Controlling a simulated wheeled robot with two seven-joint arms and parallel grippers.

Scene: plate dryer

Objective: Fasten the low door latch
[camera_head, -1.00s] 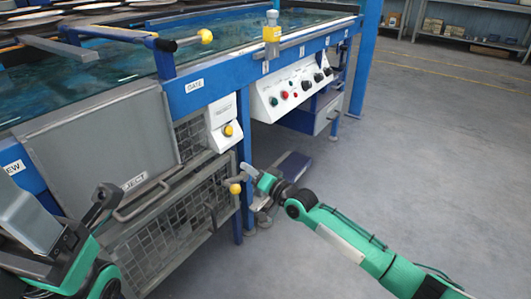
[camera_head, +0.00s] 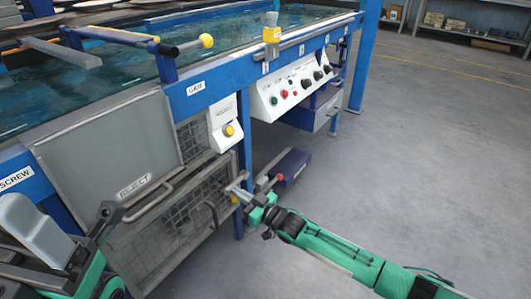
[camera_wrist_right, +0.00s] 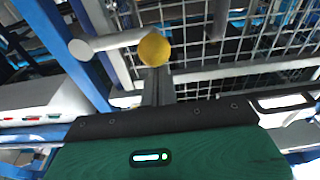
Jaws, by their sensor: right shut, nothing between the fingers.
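The low door latch has a yellow ball knob (camera_head: 235,199) on a short light rod, at the right edge of the low wire-mesh door (camera_head: 185,220). In the right wrist view the ball (camera_wrist_right: 154,49) sits right at the fingertips, with the rod running left to a round grey end. My right gripper (camera_head: 238,190) is shut and empty, and partly covers the latch in the head view. Its fingers (camera_wrist_right: 158,84) overlap the ball's lower edge; I cannot tell whether they touch it. My left gripper (camera_head: 108,214) is at the lower left, and its jaws are unclear.
The REJECT panel (camera_head: 103,141) with its bar handle is left of the latch. A blue post (camera_head: 245,145) stands beside the latch, and a white box with a yellow button (camera_head: 229,130) is above. A pedal unit (camera_head: 291,166) lies on the floor behind. Floor to the right is clear.

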